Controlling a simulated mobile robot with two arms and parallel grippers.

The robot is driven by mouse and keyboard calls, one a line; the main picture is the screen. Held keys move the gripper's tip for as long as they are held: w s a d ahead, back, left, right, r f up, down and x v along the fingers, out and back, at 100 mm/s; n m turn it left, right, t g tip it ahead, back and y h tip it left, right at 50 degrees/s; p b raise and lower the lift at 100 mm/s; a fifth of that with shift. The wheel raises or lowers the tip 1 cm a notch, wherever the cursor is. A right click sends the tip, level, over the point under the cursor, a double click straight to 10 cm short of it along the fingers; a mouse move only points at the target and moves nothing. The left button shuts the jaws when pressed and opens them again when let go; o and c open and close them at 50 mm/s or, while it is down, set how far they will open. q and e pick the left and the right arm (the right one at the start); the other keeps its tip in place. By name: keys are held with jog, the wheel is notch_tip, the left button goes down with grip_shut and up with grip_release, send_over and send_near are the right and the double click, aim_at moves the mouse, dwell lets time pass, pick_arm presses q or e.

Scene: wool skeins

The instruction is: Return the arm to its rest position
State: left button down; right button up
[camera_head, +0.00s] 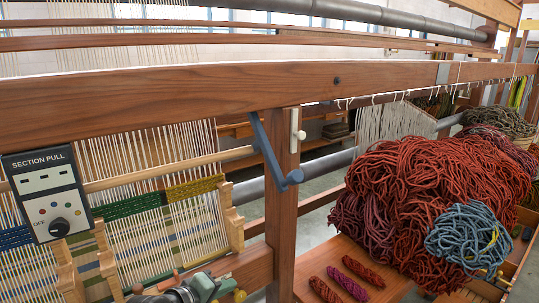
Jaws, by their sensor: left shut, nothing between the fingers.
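My left gripper (205,287) shows at the bottom edge, left of centre, below the small woven loom section (160,225). Only its upper part is in frame, and the rest of the arm is cut off. It is shut and holds nothing. It is in front of the wooden lower rail (250,268); whether it touches the rail or loom I cannot tell. My right gripper is not in view.
A big heap of red wool (425,200) with a blue-grey skein (466,237) fills the right. Three small skeins (341,283) lie on a wooden bench. A wooden post (283,210) with a blue lever (268,150) stands mid-view. A SECTION PULL control box (46,193) hangs left.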

pick_arm(q)
jog(key=s+a+f+m+g+y, duration=0.2)
jog(key=s+f, duration=0.3)
jog(key=s, duration=0.3)
jog(key=s+a+f+m+g+y, duration=0.1)
jog(key=s+a+f+m, duration=0.15)
jog(key=s+f, duration=0.45)
jog(key=s+a+f+m+g+y, duration=0.1)
jog(key=s+a+m+g+y, duration=0.15)
jog(key=s, duration=0.65)
jog(key=s+a+m+g+y, duration=0.1)
jog(key=s+a+m, duration=0.15)
jog(key=s, duration=0.75)
notch_tip(320, 180, down, 28)
jog(key=s+g, duration=0.2)
jog(key=s+a+f+b, duration=0.1)
jog(key=s+a+f, duration=0.1)
jog(key=s+f, duration=1.3)
jog(key=shift+s+a+f+m+g, duration=0.15)
jog(key=shift+s+f+m+g, duration=0.3)
jog(key=shift+s, duration=0.3)
